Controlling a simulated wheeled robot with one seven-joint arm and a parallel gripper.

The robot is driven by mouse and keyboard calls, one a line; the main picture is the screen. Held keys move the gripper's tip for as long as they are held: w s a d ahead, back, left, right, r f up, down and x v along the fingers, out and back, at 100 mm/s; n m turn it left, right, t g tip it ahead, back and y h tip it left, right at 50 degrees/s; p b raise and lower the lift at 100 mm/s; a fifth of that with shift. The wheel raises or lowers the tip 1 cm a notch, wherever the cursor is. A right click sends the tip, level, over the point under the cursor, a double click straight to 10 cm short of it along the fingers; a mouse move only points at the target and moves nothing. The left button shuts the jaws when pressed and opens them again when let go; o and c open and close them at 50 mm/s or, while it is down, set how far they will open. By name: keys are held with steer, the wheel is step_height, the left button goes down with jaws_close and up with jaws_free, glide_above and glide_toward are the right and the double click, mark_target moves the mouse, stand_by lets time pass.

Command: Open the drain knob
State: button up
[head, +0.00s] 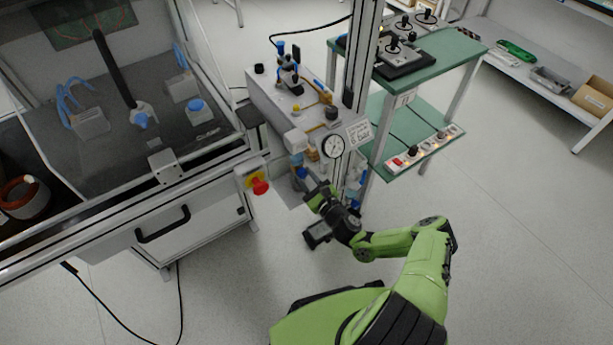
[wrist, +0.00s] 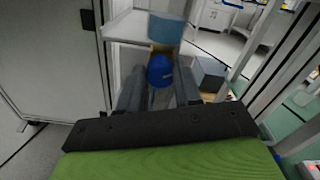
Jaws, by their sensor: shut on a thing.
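The drain knob is a round blue knob (wrist: 160,71) in the middle of the wrist view, between my two dark fingers. In the head view, a small blue part (head: 302,173) shows at the fingertips, low on the front of the grey test unit below the dial gauge. My gripper (wrist: 159,84) is shut on the blue knob. In the head view, my gripper (head: 308,182) reaches up and left to the unit's lower front. The fingertips partly hide the knob, and its turn angle cannot be told.
A light blue cylinder (wrist: 166,28) is just beyond the knob. A dial gauge (head: 333,146) sits above my gripper, with a metal post close by. A red emergency button (head: 259,186) is to the left. A green-topped cart (head: 440,62) stands behind right. The floor at right is clear.

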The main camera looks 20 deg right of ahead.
steer(key=n+p, duration=0.1)
steer(key=n, duration=0.4)
steer(key=shift+n, duration=0.3)
steer(key=n+p, duration=0.1)
steer(key=n, duration=0.4)
steer(key=shift+s+a+f+n+p, duration=0.1)
steer(key=shift+f+n+p, duration=0.05)
steer(key=shift+n+p, duration=0.2)
steer(key=o, duration=1)
steer(key=shift+o, duration=0.2)
